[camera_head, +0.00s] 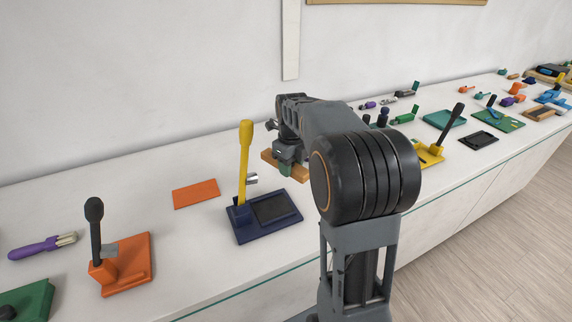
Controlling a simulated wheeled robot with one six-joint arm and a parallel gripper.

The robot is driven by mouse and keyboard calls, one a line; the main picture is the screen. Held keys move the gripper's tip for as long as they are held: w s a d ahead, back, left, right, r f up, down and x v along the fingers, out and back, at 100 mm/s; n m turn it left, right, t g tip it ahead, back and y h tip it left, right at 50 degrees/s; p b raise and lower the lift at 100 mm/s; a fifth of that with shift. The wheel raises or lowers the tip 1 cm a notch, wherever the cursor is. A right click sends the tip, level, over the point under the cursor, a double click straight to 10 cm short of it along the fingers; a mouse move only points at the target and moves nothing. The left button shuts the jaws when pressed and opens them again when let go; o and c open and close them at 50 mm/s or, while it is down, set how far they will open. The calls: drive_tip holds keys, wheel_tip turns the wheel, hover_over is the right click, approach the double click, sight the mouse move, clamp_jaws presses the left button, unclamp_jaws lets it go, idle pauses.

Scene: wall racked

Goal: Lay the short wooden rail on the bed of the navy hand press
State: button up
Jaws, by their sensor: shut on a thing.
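The navy hand press (246,224) stands on the white counter, left of the middle of the head view. It has a navy base, a tall upright yellow lever (245,150) and a dark flat bed (273,208) on its right side. My gripper (284,163) is shut on the short wooden rail (299,175), which shows as a light brown bar sticking out on both sides of the jaws. In the picture the rail is above and slightly right of the press bed, apart from it. A small green part shows under the jaws; I cannot tell what it is.
An orange plate (196,193) lies behind and left of the navy press. An orange press (128,262) with a black lever stands farther left, by a purple-handled tool (42,247). A yellow press (430,153) and several small items stand right of my arm.

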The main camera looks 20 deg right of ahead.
drive_tip(key=w+d+f, duration=0.1)
drive_tip(key=w+f, duration=0.1)
drive_tip(key=w, duration=0.1)
drive_tip(key=w+d+f+p, duration=0.1)
drive_tip(key=w+f, duration=0.1)
drive_tip(key=w, duration=0.1)
drive_tip(key=w+d+f+p, duration=0.1)
drive_tip(key=w+f, duration=0.1)
drive_tip(key=w, duration=0.1)
drive_tip(key=shift+f, duration=0.4)
drive_tip(key=shift+w+d+f+p, duration=0.15)
drive_tip(key=shift+w+f+p, duration=0.15)
drive_tip(key=shift+w+f, duration=0.35)
drive_tip(key=shift+f, duration=1.75)
drive_tip(key=shift+f, duration=0.15)
drive_tip(key=o, duration=1)
drive_tip(key=shift+r+b, duration=0.3)
drive_tip(key=shift+r, duration=5.85)
